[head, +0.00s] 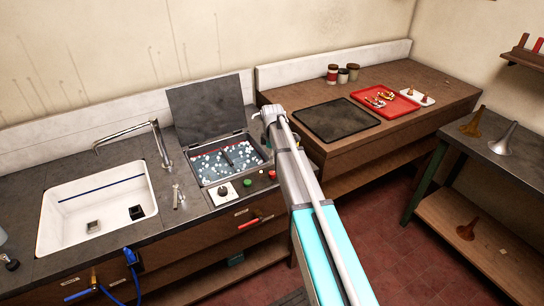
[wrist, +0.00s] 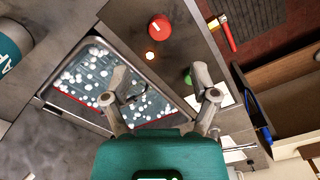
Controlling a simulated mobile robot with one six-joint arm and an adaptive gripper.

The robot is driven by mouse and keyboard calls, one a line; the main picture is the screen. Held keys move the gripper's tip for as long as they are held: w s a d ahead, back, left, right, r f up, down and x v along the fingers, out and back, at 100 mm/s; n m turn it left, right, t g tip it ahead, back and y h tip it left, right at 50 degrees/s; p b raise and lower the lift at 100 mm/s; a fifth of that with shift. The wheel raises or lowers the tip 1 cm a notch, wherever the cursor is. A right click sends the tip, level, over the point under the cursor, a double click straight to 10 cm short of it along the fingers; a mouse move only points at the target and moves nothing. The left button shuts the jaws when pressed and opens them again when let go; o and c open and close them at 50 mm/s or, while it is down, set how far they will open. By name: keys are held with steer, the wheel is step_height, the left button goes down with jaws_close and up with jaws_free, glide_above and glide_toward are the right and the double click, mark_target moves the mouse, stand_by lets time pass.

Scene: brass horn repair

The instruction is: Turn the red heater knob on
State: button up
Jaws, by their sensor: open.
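The round red heater knob (wrist: 160,28) is on the grey counter beside the heated bath (wrist: 85,98), at the top of the wrist view. It also shows small in the head view (head: 272,175). In the wrist picture the knob lies above the fingertips, with a gap between. A green knob (wrist: 187,79) is partly hidden by the right finger. In the head view the gripper itself cannot be made out.
The bath's dark lid (head: 207,103) stands open behind it. A white plate with a black dial (head: 222,193) is left of the green knob. A red-handled valve (head: 249,222) sticks out from the counter front. A white sink (head: 95,210) lies left.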

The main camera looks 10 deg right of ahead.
steer(key=shift+r+p, duration=2.25)
steer(key=shift+r, duration=0.3)
steer(key=s+f+m+b, duration=0.4)
steer(key=s+m, duration=0.1)
steer(key=s, duration=0.5)
steer(key=s+f+m+b, duration=0.5)
steer(key=s, duration=0.5)
steer(key=s+f+m+b, duration=0.4)
steer(key=s, duration=0.6)
steer(key=shift+s+f+m+b, duration=0.15)
steer(key=shift+f+m+b, duration=0.15)
steer(key=shift+m, duration=0.1)
